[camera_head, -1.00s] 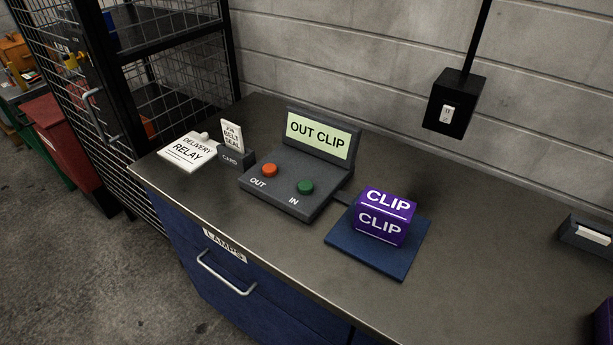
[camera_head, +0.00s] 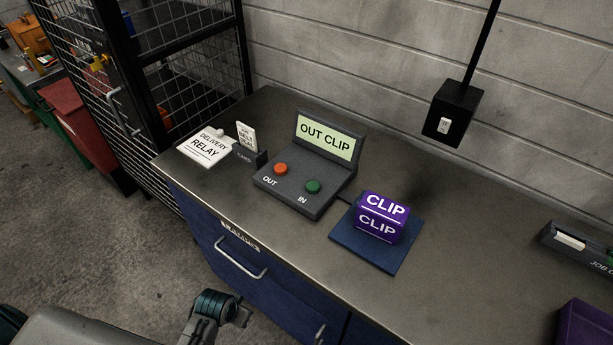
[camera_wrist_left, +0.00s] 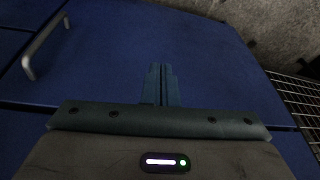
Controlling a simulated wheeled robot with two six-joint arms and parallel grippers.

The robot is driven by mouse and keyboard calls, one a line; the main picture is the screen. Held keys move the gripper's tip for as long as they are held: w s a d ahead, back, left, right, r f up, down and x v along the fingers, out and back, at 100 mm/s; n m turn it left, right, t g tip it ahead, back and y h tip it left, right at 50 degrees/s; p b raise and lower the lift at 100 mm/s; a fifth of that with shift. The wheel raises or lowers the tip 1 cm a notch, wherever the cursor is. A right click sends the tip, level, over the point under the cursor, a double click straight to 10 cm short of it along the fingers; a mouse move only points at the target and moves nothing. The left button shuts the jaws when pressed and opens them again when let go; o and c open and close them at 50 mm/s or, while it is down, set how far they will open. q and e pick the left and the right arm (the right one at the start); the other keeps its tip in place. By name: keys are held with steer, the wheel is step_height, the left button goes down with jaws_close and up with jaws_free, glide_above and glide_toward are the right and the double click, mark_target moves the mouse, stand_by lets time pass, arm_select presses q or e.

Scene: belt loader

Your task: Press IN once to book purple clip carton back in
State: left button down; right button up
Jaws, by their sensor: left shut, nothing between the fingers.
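The dark console (camera_head: 300,190) stands on the bench with a red OUT button (camera_head: 280,169) and a green IN button (camera_head: 313,187). Its raised screen (camera_head: 326,139) reads "OUT CLIP". The purple clip carton (camera_head: 381,217) sits upright on a blue pad (camera_head: 392,261) to the right of the console, with nothing touching it. My left gripper (camera_wrist_left: 160,84) is shut and empty in the left wrist view, in front of the blue drawer fronts. In the head view only part of my left arm shows at the bottom, well below the buttons. My right gripper is not in view.
A dark tray (camera_head: 577,246) and another purple box (camera_head: 585,325) are at the right. A wire cage (camera_head: 150,80) borders the bench's left. The bench front is clear.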

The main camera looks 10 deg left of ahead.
arm_select(q)
step_height(320, 180, up, 22)
steer(key=w+d+m+t+p, duration=0.1)
steer(key=w+d+m+p, duration=0.1)
steer(key=d+p, duration=0.15)
step_height(320, 180, up, 16)
steer(key=m+t+h+p, duration=0.15)
steer(key=m+h, duration=0.45)
steer(key=m, duration=0.8)
glide_above(308, 186)
steer(key=shift+d+r+t+h, duration=0.1)
steer(key=shift+r+t+h, duration=0.15)
steer(key=shift+r+h, duration=0.15)
steer(key=shift+f, duration=0.1)
step_height(308, 186, down, 7)
steer(key=b, duration=0.7)
steer(key=shift+f+b, duration=0.35)
steer(key=shift+f, duration=0.55)
